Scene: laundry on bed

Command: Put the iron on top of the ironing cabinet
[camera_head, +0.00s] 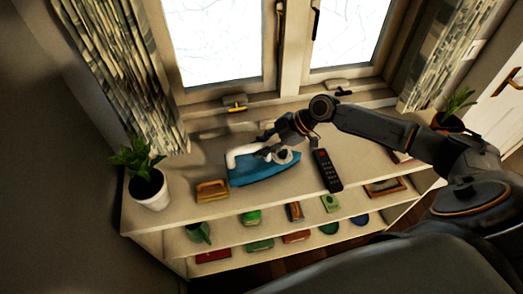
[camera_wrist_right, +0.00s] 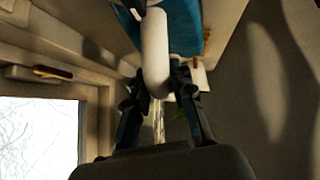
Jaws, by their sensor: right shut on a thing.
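A blue iron (camera_head: 262,168) with a white handle is at the top of the white shelf unit (camera_head: 160,222) below the window, left of its middle. I cannot tell whether it rests on the top or is slightly above it. My right gripper (camera_head: 268,150) is at the handle. In the right wrist view, its two fingers (camera_wrist_right: 160,92) are closed around the white handle (camera_wrist_right: 154,45), with the iron's blue body (camera_wrist_right: 184,25) beyond. My left gripper is not in view. I cannot tell which piece of furniture is the ironing cabinet.
A black remote (camera_head: 327,171) lies right of the iron, and a small wooden box (camera_head: 211,190) lies left of it. A white potted plant (camera_head: 150,188) stands at the left end, and another plant (camera_head: 452,110) is at the right. Several small items fill the lower shelves.

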